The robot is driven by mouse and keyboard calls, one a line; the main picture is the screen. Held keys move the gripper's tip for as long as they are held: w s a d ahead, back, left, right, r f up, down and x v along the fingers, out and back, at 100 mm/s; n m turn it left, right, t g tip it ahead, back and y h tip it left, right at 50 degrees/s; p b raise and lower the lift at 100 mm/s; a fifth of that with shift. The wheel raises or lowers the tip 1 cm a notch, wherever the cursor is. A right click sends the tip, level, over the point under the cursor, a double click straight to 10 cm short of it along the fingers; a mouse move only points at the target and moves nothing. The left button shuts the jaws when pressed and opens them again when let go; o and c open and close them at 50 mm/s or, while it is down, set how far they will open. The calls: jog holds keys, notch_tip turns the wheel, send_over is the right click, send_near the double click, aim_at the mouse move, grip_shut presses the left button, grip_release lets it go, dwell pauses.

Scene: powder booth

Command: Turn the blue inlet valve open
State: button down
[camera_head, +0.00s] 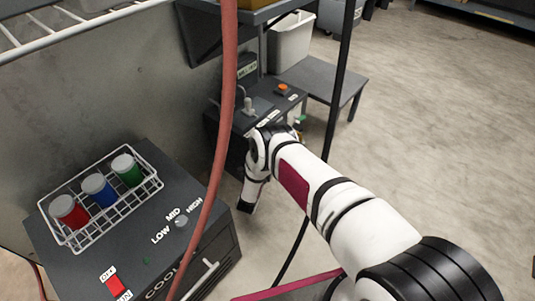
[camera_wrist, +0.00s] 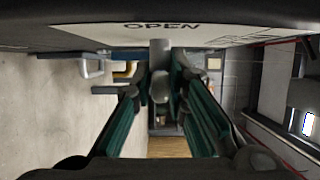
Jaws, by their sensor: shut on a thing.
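In the wrist view my gripper (camera_wrist: 161,90) has its two teal-padded fingers closed in on a grey, rounded handle (camera_wrist: 159,60). The handle sits in front of a pale label with the word OPEN (camera_wrist: 161,27). No blue shows on the handle, and I cannot tell from the picture whether it is the inlet valve or how far it is turned. In the head view my arm reaches to the front of a dark control box (camera_head: 240,122); my fingers and the handle cannot be made out there.
The dark box carries a grey switch (camera_head: 247,105) and an orange button (camera_head: 283,87). A red hose (camera_head: 228,100) and a black cable (camera_head: 338,90) hang nearby. A cooler unit (camera_head: 130,250) with a wire rack (camera_head: 68,238) of capped jars stands left. Open floor lies right.

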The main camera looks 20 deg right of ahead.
jog(key=c, duration=1.7)
grip_release()
